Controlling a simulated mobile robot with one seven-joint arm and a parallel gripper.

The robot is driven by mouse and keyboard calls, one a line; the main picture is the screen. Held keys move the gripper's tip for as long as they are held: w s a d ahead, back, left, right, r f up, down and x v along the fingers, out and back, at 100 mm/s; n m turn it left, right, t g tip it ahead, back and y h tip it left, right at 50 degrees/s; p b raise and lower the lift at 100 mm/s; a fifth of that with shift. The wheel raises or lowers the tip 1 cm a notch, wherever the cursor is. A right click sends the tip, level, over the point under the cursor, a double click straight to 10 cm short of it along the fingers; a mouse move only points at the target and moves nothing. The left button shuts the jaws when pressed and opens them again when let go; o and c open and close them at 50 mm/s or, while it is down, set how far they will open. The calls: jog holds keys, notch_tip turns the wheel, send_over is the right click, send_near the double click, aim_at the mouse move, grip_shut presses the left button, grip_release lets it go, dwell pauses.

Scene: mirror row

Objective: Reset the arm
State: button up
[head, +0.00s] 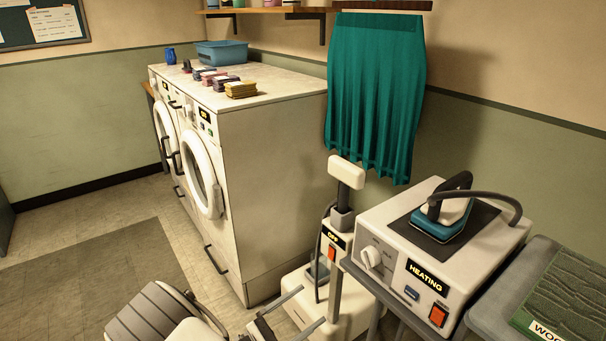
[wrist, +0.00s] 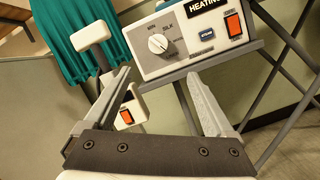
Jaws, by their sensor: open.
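My gripper (head: 298,314) shows at the bottom of the head view, with my grey and white arm (head: 150,318) reaching in from the lower left. In the wrist view the two grey fingers of my gripper (wrist: 160,75) stand wide apart with nothing between them. The gripper is open and empty. It is in front of the white steam iron station (head: 440,245), whose display reads HEATING. It also lies in front of a white upright device (head: 335,245) with a display reading OFF.
A teal iron (head: 440,220) rests on the station's dark pad. White washers (head: 265,170) stand behind, with folded cloths (head: 241,89) and a blue basin (head: 222,53) on top. A teal curtain (head: 375,90) hangs on the wall. Floor is clear at left.

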jog(key=s+d+r+m+g+y, duration=0.6)
jog(key=d+r+m, duration=0.1)
jog(key=r, duration=0.1)
jog(key=s+d+r+m+g+y, duration=0.5)
jog(key=d+r+m+g+y, duration=0.15)
jog(key=d+r, duration=0.2)
jog(key=s+r+m+t+y+p, duration=0.2)
jog(key=r+p, duration=0.5)
jog(key=r, duration=0.4)
jog(key=s+a+r+m+t+y+p, duration=0.1)
jog(key=s+r+m+t+y+p, duration=0.2)
jog(key=r+p, duration=0.5)
notch_tip(320, 180, up, 4)
jog(key=shift+s+a+r+t, duration=0.15)
jog(key=shift+s+a+t, duration=0.05)
jog(key=shift+s+t, duration=0.7)
jog(key=shift+w+d, duration=0.1)
